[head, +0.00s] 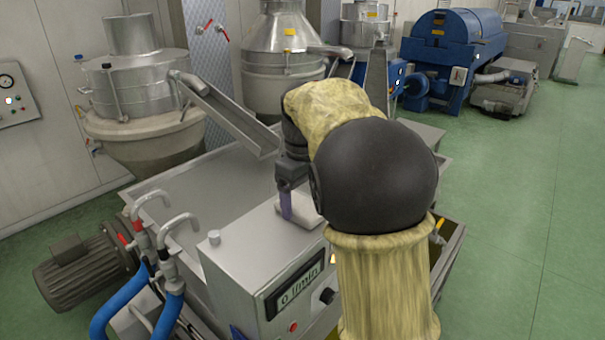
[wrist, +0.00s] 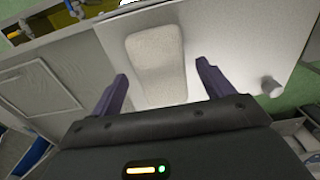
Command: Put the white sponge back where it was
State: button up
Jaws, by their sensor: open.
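The white sponge (head: 298,209) lies on the flat top of a grey metal control box (head: 240,258), partly hidden behind my gripper and arm in the head view. In the wrist view the sponge (wrist: 157,65) is a pale block lying ahead of and partly between the fingers. My gripper (wrist: 162,88) is open, with its two purple fingers on either side of the sponge's near end and a gap to each. In the head view one purple finger of my gripper (head: 286,205) shows at the sponge's left. Whether the fingers touch the box top cannot be told.
The box front carries a flow display (head: 294,287). A small knob (head: 214,238) stands on its top at the left. Hoses with red-handled taps (head: 165,235) and a motor (head: 80,272) are at the left. A metal chute (head: 230,115) slopes down behind the box.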

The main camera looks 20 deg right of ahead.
aim_at(301, 204)
notch_tip(301, 204, up, 11)
dwell(0.4)
jog(key=shift+w+a, duration=0.1)
jog(key=shift+w, duration=0.1)
dwell(0.3)
